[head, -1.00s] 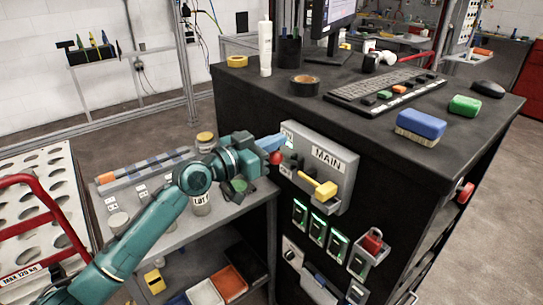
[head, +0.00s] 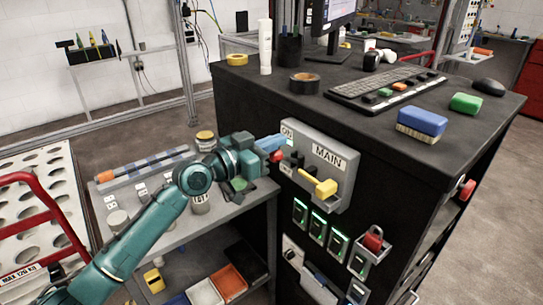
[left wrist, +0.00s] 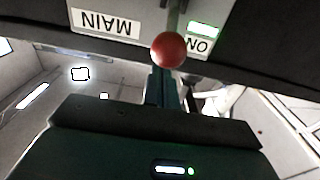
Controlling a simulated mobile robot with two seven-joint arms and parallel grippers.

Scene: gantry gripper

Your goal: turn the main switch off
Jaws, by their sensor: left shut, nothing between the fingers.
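The main switch (head: 338,177) is a grey box marked MAIN on the near side of the black cabinet. A red ball knob (head: 276,156) sits at its left end, beside the ON label (head: 287,132); the wrist view shows the red knob (left wrist: 168,50) on a lever, near the ON label with a lit green window (left wrist: 203,29). A yellow handle (head: 326,189) sticks out lower right. My left gripper (head: 271,144) is shut and empty at the red knob; I cannot tell whether it touches. My right gripper is out of view.
A grey side shelf (head: 235,205) with jars stands under my left arm.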

